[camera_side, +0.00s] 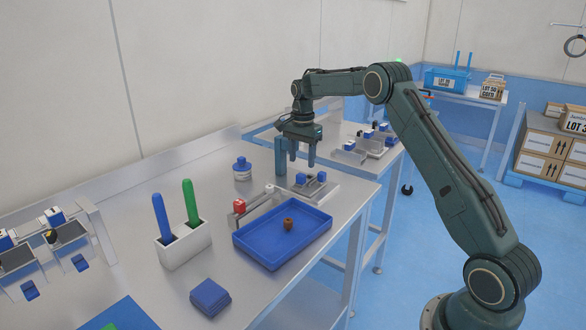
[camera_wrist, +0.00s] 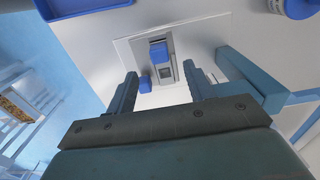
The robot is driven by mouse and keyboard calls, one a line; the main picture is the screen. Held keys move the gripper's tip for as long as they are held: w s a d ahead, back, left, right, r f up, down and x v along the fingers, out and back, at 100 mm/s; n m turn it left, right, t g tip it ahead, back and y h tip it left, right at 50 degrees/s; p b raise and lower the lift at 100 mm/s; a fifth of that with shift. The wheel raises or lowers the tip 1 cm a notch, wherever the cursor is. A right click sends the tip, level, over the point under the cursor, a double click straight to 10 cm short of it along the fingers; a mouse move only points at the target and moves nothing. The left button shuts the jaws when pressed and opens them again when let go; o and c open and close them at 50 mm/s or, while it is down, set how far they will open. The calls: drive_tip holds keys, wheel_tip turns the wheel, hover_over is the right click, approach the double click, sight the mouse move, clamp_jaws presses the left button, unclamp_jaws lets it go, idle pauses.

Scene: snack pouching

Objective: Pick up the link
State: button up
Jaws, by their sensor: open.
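A small brown piece (camera_side: 288,224), which looks like the link, rests in the blue tray (camera_side: 258,257) near the middle of its floor. My gripper (camera_side: 302,163) is open and empty, pointing down behind the tray, over a small metal fixture (camera_side: 312,190) with blue blocks. It is well above and apart from the brown piece. In the wrist view my open fingers (camera_wrist: 160,84) frame the fixture with its blue blocks (camera_wrist: 159,51). Only a corner of the blue tray (camera_wrist: 85,7) shows there, at top left, and the brown piece is out of that view.
A blue post (camera_side: 281,160) stands close beside my gripper. A blue-lidded jar (camera_side: 242,169) is behind left. A white holder (camera_side: 183,245) with blue and green sticks and blue pads (camera_side: 210,297) lie left.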

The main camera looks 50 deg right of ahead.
sight(302, 174)
drive_tip(key=shift+f, duration=1.1)
drive_tip(key=shift+f, duration=0.1)
drive_tip(key=shift+f, duration=2.55)
drive_tip(key=shift+r, duration=0.1)
clamp_jaws()
wheel_tip(302, 174, up, 20)
